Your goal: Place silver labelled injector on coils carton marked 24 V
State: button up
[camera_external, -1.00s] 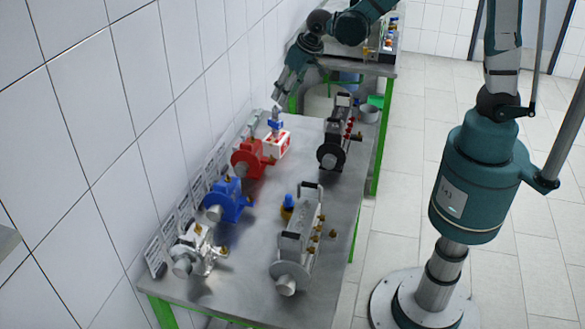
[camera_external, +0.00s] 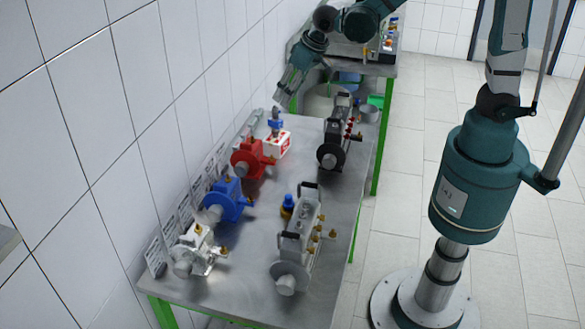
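The carton (camera_external: 277,146), a small white and red box, stands at the far end of the grey table, beside the red pump. Its marking is too small to read. A small upright part (camera_external: 275,125) with a blue middle and a greyish top stands on or right behind the carton; it may be the silver injector, but no label is legible. My gripper (camera_external: 283,104) is above and beyond this part, pointing down and left, with a visible gap between them. Nothing clearly shows between its fingers. They are too small to tell whether they are open.
Along the wall stand a red pump (camera_external: 248,158), a blue pump (camera_external: 226,203) and a silver pump (camera_external: 196,252). A black-flanged unit (camera_external: 334,146) and a silver unit (camera_external: 298,240) stand on the right side. Bare tabletop (camera_external: 250,270) shows between the rows.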

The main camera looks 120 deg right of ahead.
jog(key=w+a+r+n+t+y, duration=0.1)
jog(key=a+r+n, duration=0.3)
jog(key=a, duration=0.8)
jog(key=w+a+r+n+t, duration=0.15)
jog(key=a+r, duration=0.35)
jog(key=a, duration=0.7)
jog(key=s+a+r+n+t+y, duration=0.1)
jog(key=s+a, duration=0.4)
jog(key=a, duration=0.6)
jog(key=s+a+r+n+y, duration=0.1)
jog(key=s+a+n, duration=0.4)
jog(key=a, duration=0.6)
jog(key=shift+r+n+t+y, duration=0.35)
jog(key=shift+r+n+y, duration=0.1)
jog(key=shift+r, duration=0.4)
jog(key=shift+f, duration=0.1)
notch_tip(320, 180, down, 11)
jog(key=b, duration=1.1)
jog(key=shift+f+b, duration=0.2)
jog(key=shift+b, duration=0.15)
